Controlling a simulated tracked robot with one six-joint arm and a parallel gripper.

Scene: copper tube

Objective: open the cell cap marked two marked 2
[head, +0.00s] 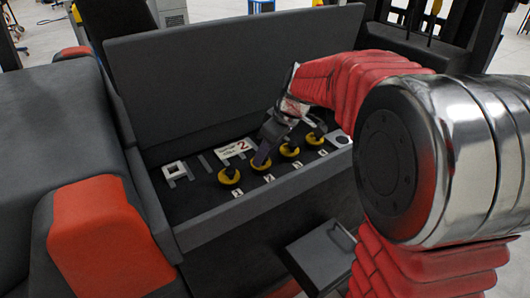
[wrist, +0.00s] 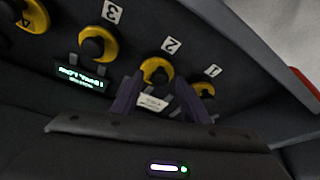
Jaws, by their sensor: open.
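The cap marked 2 (wrist: 157,70) is a yellow ring with a black knob, below its white "2" tag (wrist: 171,45) in the wrist view. My gripper (wrist: 159,82) is open, with its two dark purple fingers reaching to either side of this cap. I cannot tell whether they touch it. In the head view my gripper (head: 262,153) comes down at the cap marked 2 (head: 261,162), partly covering it. The caps marked 1 (wrist: 204,90) and 3 (wrist: 98,44) sit on either side, the right finger close to cap 1.
The caps sit in a row inside a dark open box with a raised lid (head: 240,75) and a front rim (head: 250,205). A fourth cap (wrist: 24,15) and a small green-text display (wrist: 80,77) show in the wrist view. A white sign (head: 236,148) lies behind the row.

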